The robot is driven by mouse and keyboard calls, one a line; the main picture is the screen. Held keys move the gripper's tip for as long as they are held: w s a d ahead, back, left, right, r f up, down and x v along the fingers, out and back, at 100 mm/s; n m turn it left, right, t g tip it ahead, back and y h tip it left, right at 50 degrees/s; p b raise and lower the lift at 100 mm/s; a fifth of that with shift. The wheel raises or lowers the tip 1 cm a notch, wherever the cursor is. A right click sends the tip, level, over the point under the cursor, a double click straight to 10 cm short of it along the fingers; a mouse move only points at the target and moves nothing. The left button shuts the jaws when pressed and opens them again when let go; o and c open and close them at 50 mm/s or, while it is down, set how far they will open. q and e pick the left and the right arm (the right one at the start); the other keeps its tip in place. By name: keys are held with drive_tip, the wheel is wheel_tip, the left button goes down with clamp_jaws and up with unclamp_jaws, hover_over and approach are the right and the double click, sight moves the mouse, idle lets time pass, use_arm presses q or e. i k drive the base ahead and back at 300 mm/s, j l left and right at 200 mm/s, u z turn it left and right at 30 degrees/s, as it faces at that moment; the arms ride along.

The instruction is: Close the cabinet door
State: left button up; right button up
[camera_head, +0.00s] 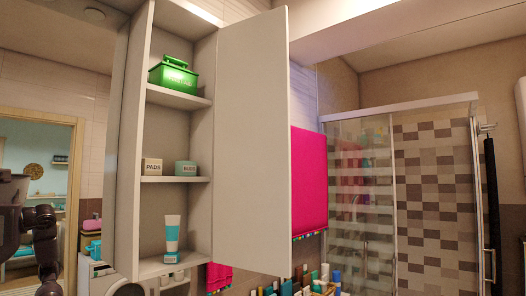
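The cabinet is a tall, narrow, light grey wall unit in the camera_head view, with open shelves (178,181). Its door (253,145) is hinged on the right side of the opening and stands wide open, swung out toward the right. The shelves are fully exposed. Dark parts of my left arm show at the far left edge, well apart from the door. I cannot make out any fingertips of the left gripper. No part of my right gripper shows.
Bottles (325,274) stand below the door. A pink towel (309,180) hangs behind it. A glass shower (400,200) is at right.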

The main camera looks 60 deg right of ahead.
sight(252, 185)
drive_tip(key=l, duration=0.45)
drive_tip(key=k+l+u, duration=0.15)
drive_tip(key=l, duration=0.65)
drive_tip(key=k+l+u, duration=0.15)
drive_tip(key=l, duration=0.3)
drive_tip(key=k+l, duration=0.1)
drive_tip(key=l, duration=0.3)
drive_tip(key=k+l+u, duration=0.15)
drive_tip(key=l, duration=0.25)
drive_tip(key=l+u, duration=0.15)
drive_tip(key=l, duration=0.7)
drive_tip(key=i+l, duration=0.1)
drive_tip(key=l, duration=0.45)
drive_tip(key=i+l+u, duration=0.15)
drive_tip(key=l, duration=0.4)
drive_tip(key=k, duration=0.05)
